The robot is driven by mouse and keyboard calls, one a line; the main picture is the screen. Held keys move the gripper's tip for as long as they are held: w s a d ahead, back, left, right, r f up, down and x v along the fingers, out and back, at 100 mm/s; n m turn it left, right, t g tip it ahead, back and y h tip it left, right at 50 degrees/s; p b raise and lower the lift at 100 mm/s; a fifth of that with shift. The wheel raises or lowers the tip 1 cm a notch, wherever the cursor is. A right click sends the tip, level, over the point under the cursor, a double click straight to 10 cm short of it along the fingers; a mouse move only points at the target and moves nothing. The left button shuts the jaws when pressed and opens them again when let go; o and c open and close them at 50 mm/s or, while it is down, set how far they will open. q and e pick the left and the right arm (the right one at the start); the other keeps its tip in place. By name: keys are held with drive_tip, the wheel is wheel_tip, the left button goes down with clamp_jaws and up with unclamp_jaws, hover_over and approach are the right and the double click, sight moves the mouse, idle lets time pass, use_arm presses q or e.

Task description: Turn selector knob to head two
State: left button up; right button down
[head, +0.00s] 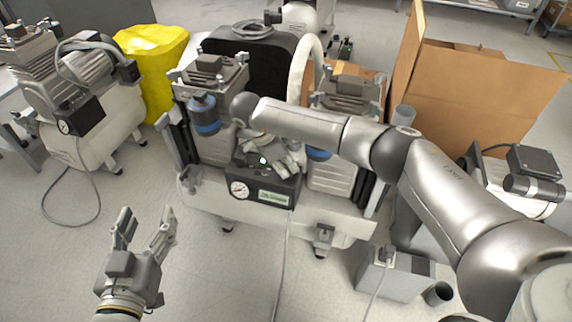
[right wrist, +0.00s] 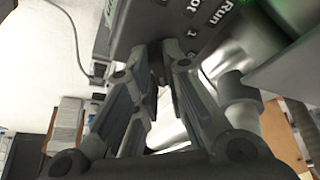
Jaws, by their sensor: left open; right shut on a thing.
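The control box (head: 265,187) sits on the front of the middle compressor, with a round gauge (head: 239,190) and a lit green spot on top. My right gripper (head: 266,160) reaches down onto the top of this box. In the right wrist view its fingers (right wrist: 160,58) close together at the panel (right wrist: 140,25), beside white lettering where "Run" and "1" can be read. They are shut on a small dark part, the selector knob, mostly hidden between the fingertips; its pointing direction cannot be told. My left gripper (head: 147,224) is open and empty, above the floor at lower left.
Another compressor (head: 85,95) stands at left, beside a yellow covered object (head: 155,62). An open cardboard box (head: 470,95) stands at back right. A grey box (head: 392,275) is on the floor at front right. A cable (head: 283,265) runs down from the control box. Floor at front left is mostly clear.

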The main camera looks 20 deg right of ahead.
drive_tip(key=shift+m, duration=0.6)
drive_tip(key=shift+g, duration=0.3)
drive_tip(key=c, duration=1.5)
unclamp_jaws()
drive_tip(key=v, duration=1.2)
drive_tip(key=shift+r, duration=0.1)
